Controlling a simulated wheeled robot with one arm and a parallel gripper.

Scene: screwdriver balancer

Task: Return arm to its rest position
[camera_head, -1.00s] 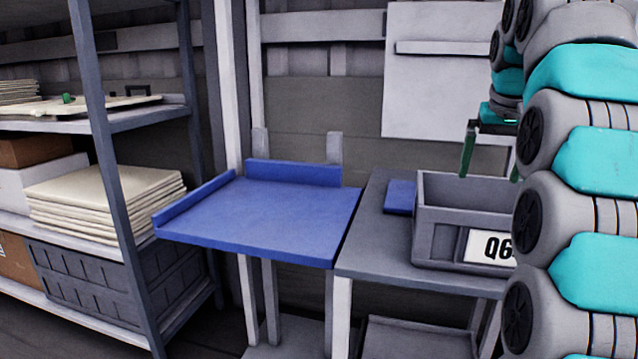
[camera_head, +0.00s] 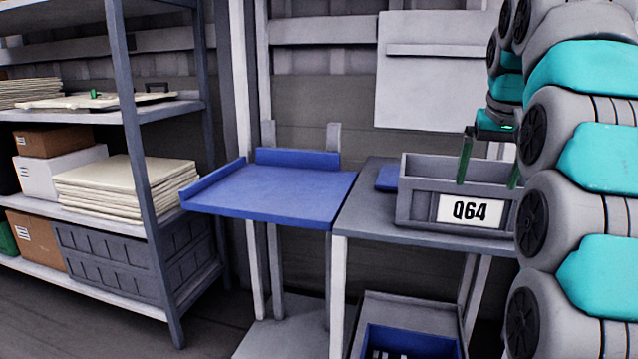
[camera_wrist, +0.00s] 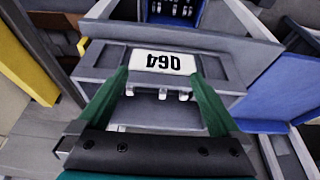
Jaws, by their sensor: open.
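My gripper (camera_head: 487,186) hangs at the right in the head view, its two green fingers apart and pointing down. In that view the fingers overlap the grey bin (camera_head: 425,212) labelled Q64, which stands on a grey table. Whether they touch the bin cannot be told. In the wrist view my gripper (camera_wrist: 158,74) has its fingers spread with nothing held between them. The Q64 label (camera_wrist: 165,60) appears upside down beyond them, with several small shiny pieces below it in the picture. My arm fills the right side of the head view and hides part of the bin.
A blue tray-like surface (camera_head: 270,195) with raised edges stands left of the grey table (camera_head: 365,222). A lower container with a blue inside (camera_head: 410,342) sits beneath the table. A shelf rack (camera_head: 150,190) with boxes and stacked boards stands at the left. Floor shows between rack and table.

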